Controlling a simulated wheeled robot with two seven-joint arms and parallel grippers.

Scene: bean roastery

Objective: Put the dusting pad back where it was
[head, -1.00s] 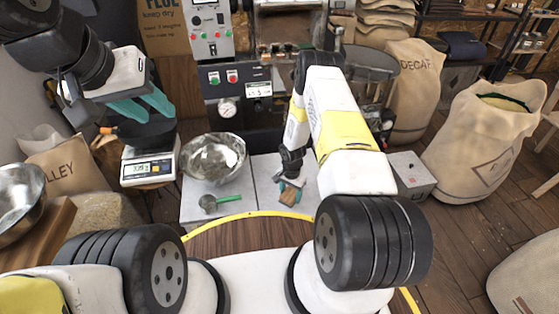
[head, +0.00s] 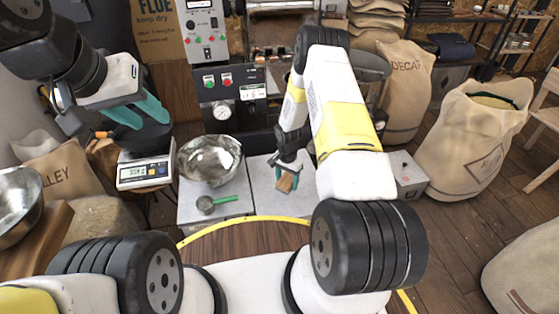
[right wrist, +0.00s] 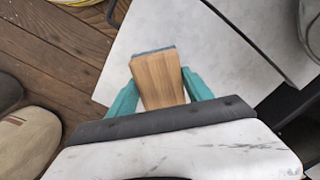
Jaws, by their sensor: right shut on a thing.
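The dusting pad (head: 287,183) is a wooden block with a grey face. It also shows in the right wrist view (right wrist: 157,80), its grey edge at the far end. My right gripper (head: 288,172) is shut on it, with one teal finger on each side in the right wrist view (right wrist: 160,88). The pad is over the right part of the pale worktop (head: 262,200); whether it touches the surface I cannot tell. My left gripper (head: 139,112) has its teal fingers spread, above or beside a dark pan (head: 145,138) on the white scale (head: 143,171).
A metal bowl (head: 209,160) and a scoop with a green handle (head: 217,202) are on the worktop's left part. A grey box (head: 406,174) stands to the right. The roasting machine (head: 225,100) stands behind. Sacks (head: 478,140) stand on the right floor.

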